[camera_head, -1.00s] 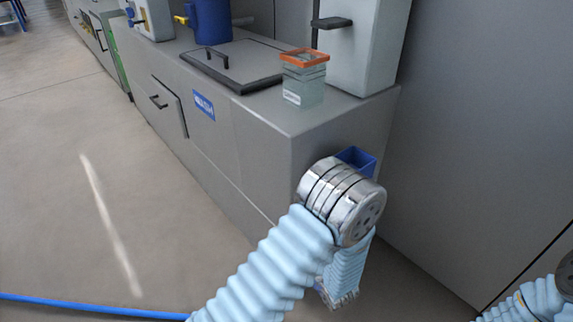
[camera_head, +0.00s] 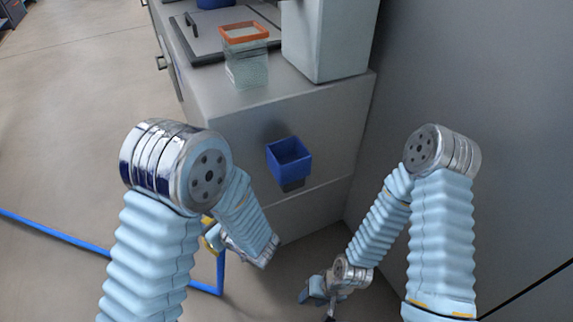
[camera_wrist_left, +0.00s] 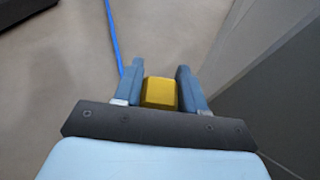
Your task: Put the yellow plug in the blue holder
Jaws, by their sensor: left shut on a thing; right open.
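The yellow plug (camera_wrist_left: 159,93) sits between the two blue fingers of my left gripper (camera_wrist_left: 160,82) in the left wrist view. The fingers are shut on it, with the floor below. In the head view my left forearm hangs left of the blue holder, and the left gripper is mostly hidden behind it. The blue holder (camera_head: 290,158) is an open-topped square cup on the end face of the grey cabinet; it looks empty, though its bottom is not clear. My right gripper (camera_head: 318,298) is low, below and right of the holder. It is open and looks empty.
The grey cabinet (camera_head: 240,125) carries an orange-rimmed clear container (camera_head: 246,55) near its corner and a pale box (camera_head: 325,45) behind. A grey wall (camera_head: 460,80) stands close on the right. A blue line (camera_head: 60,235) runs across the floor. The left floor is open.

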